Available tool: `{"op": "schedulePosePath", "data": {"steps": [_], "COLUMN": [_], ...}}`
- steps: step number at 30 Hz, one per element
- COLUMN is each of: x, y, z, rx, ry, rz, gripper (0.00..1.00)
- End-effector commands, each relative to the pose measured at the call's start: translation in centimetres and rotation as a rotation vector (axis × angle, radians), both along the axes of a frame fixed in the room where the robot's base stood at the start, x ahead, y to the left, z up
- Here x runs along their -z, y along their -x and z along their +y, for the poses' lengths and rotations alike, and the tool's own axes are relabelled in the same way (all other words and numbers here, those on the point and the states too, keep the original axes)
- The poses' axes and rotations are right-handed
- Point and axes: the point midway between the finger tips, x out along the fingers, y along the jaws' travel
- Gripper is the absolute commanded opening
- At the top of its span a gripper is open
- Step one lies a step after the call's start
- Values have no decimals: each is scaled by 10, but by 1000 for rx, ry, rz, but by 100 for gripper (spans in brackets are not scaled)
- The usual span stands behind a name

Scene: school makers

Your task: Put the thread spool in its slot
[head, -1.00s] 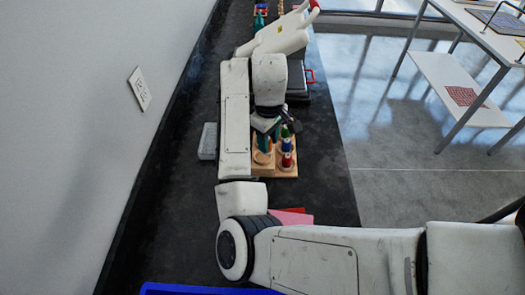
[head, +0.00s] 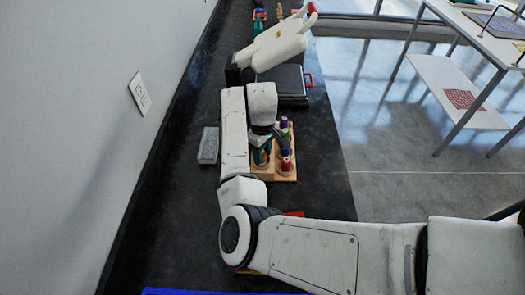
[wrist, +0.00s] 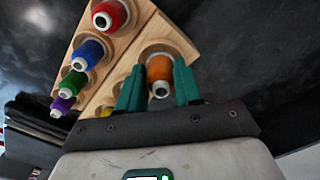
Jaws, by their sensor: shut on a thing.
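An orange thread spool (wrist: 159,72) stands between the teal fingers of my gripper (wrist: 158,82) in the wrist view. My gripper is shut on it. The spool is over or in a round recess at one corner of the wooden holder (wrist: 122,62); I cannot tell how deep it sits. Red, blue, green and purple spools stand in a row along the holder's left side, and part of a yellow one shows lower down. In the head view the holder (head: 262,175) lies on the black counter, partly hidden by my arm, with my gripper (head: 263,153) low over its left part.
A grey box (head: 208,145) lies left of my arm. Behind the holder are a black case (head: 287,88) and a white device (head: 277,46). A blue bin edge (head: 190,292) shows at the bottom. The counter's right edge drops to the floor.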

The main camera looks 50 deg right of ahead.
Motion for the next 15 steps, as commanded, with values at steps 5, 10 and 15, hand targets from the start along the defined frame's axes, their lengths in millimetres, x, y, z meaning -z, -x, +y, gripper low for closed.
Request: {"op": "schedulePosePath", "data": {"steps": [5,10,15], "x": [3,6,6], "y": [0,0,0], "z": [0,0,0], "rx": [0,0,0], "ry": [1,0,0], "rz": [1,0,0], "gripper": [5,39,55]}}
